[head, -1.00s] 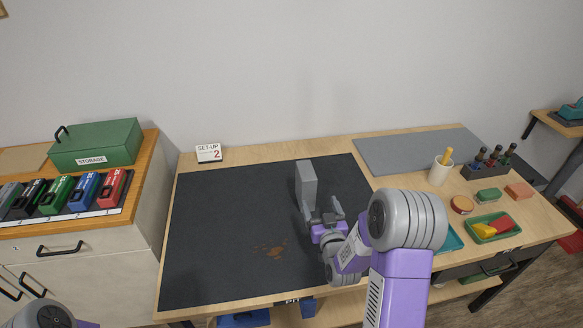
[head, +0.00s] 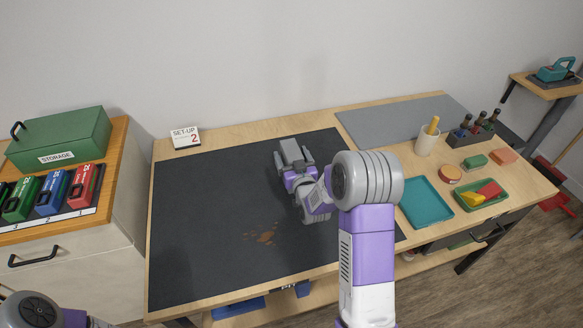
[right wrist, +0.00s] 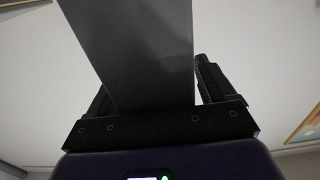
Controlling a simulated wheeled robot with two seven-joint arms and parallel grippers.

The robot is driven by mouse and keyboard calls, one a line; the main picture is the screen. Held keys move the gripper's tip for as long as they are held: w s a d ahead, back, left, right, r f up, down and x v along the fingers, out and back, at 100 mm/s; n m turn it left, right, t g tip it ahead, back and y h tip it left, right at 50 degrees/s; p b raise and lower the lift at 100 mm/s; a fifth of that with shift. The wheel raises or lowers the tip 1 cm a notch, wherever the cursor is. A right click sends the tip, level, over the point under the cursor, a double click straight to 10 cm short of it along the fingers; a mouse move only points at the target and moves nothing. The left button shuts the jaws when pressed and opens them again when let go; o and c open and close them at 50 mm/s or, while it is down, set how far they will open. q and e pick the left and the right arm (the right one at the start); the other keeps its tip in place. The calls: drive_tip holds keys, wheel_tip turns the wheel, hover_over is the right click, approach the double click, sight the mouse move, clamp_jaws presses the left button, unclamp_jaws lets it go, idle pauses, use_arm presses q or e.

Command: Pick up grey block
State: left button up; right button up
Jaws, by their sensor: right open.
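The grey block (head: 291,149) stands at the back part of the dark mat (head: 200,225) on the workbench. My right gripper (head: 293,159) is at the block with its fingers open, one on each side of it. In the right wrist view the block (right wrist: 140,50) rises large between the two dark fingers. A gap shows beside the right finger; contact on the left side cannot be told. The block's lower part is hidden behind my gripper. Only a piece of my left arm shows at the lower left; its gripper is out of view.
A brown stain (head: 263,237) marks the mat. To the right are a teal tray (head: 426,202), a green tray (head: 462,199) with red and yellow pieces, and a white cup (head: 426,143). A set-up sign (head: 185,138) stands at the back left. The left mat is clear.

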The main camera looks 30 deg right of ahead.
drive_tip(key=c, duration=1.3)
drive_tip(key=shift+w+r, duration=0.1)
drive_tip(key=shift+c, duration=0.5)
